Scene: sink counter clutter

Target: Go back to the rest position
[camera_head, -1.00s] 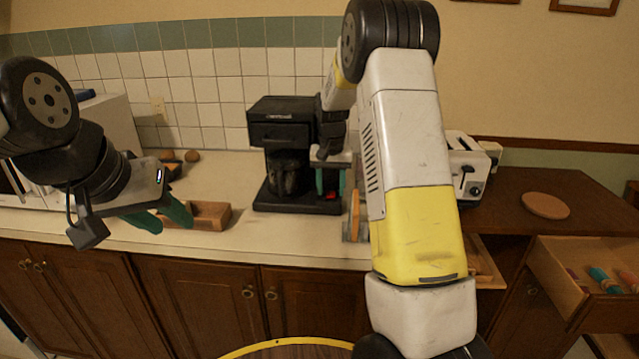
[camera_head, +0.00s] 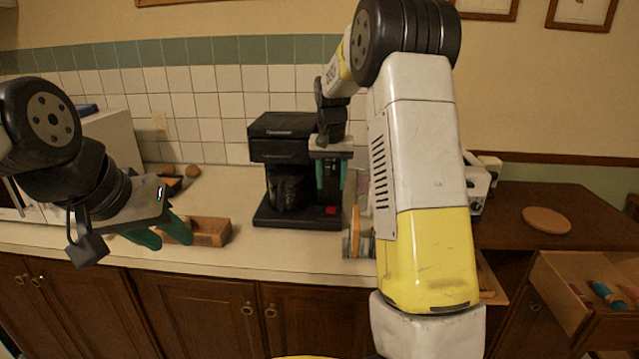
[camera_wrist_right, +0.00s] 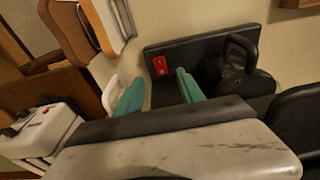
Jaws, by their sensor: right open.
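My left gripper (camera_head: 158,234) hangs at the left of the head view, in front of the wooden box on the counter; its two teal fingers are apart with nothing seen between them. My right gripper (camera_head: 331,174) points down in front of the right side of the black coffee maker (camera_head: 283,185). Its teal fingers are apart and empty. In the right wrist view the right gripper (camera_wrist_right: 158,92) is open, with the coffee maker's base and red switch (camera_wrist_right: 160,66) beyond it. My right forearm hides part of the counter.
A small wooden box (camera_head: 212,232) lies on the counter. An upright wooden-edged item (camera_head: 355,235) stands right of the coffee maker. A white toaster (camera_head: 478,185) is partly hidden. A round board (camera_head: 547,220) lies on the brown counter. An open drawer (camera_head: 560,290) juts out at right.

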